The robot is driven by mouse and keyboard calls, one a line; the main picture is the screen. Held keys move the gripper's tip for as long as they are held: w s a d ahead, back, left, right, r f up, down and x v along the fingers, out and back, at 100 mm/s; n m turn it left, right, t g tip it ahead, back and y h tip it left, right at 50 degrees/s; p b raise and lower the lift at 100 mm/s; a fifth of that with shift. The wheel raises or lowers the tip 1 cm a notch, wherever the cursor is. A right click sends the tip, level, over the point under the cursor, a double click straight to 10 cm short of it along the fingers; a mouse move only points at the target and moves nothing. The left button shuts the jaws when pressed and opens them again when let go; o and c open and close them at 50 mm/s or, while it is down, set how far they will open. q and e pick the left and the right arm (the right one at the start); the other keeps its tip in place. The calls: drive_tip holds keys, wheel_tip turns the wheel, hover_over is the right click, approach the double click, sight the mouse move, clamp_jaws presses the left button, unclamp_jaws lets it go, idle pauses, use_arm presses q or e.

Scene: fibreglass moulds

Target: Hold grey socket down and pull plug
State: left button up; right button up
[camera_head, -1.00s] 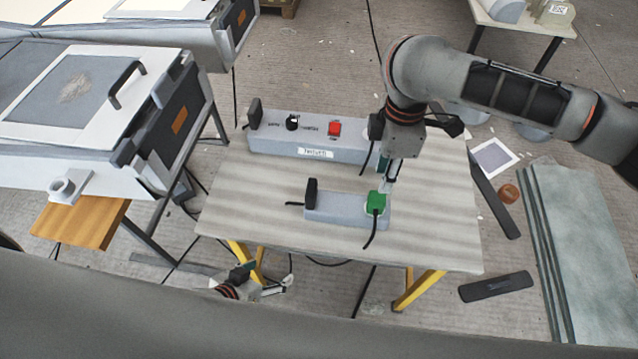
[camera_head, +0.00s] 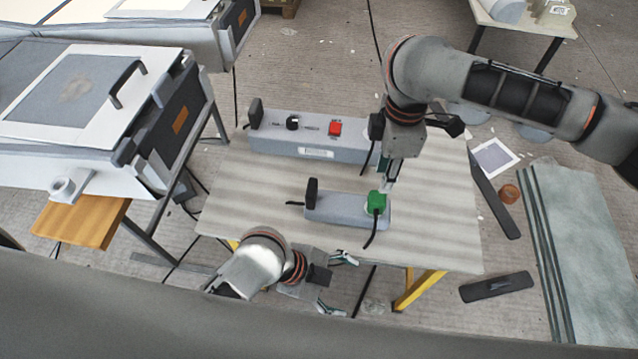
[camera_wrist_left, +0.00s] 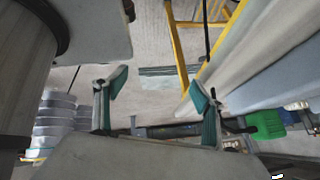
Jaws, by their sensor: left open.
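The grey socket (camera_head: 328,211) is a long box lying near the front edge of the table. The green plug (camera_head: 376,202) sits at its right end, with a black cable hanging from it. A black upright piece (camera_head: 311,190) stands at the socket's left end. My right gripper (camera_head: 387,184) points down at the top of the green plug; whether its fingers are closed around it is unclear. My left gripper (camera_head: 338,283) is open and empty, in front of the table's front edge, apart from the socket. Its two fingers are spread in the left wrist view (camera_wrist_left: 157,105), where the green plug (camera_wrist_left: 268,124) also shows at right.
A longer grey box (camera_head: 270,146) with a red switch (camera_head: 334,129) and a black knob stands behind the socket. The table (camera_head: 440,215) is bare to the right. A mould with a black handle (camera_head: 127,84) stands at left. Cables run across the floor.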

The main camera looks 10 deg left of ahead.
use_arm(q)
drive_tip(key=w+a+r+m, duration=0.4)
drive_tip(key=w+a+r+m+h, duration=0.1)
drive_tip(key=w+a+r+m, duration=0.2)
drive_tip(key=w+m, duration=0.1)
drive_tip(key=shift+w+a+r, duration=0.15)
drive_tip(key=shift+a+r, duration=0.2)
drive_tip(key=shift+r, duration=0.05)
drive_tip(key=w+d+r+n+g+y, duration=0.1)
drive_tip(key=w+d+r+n+g, duration=0.1)
drive_tip(key=w+d+r, duration=0.35)
drive_tip(key=n+y, duration=0.7)
drive_tip(key=n, duration=0.1)
hover_over(319, 200)
wheel_tip(319, 200, down, 3)
drive_tip(key=shift+r+t, duration=0.2)
drive_tip(key=shift+t, duration=0.2)
drive_tip(key=shift+f, duration=3.85)
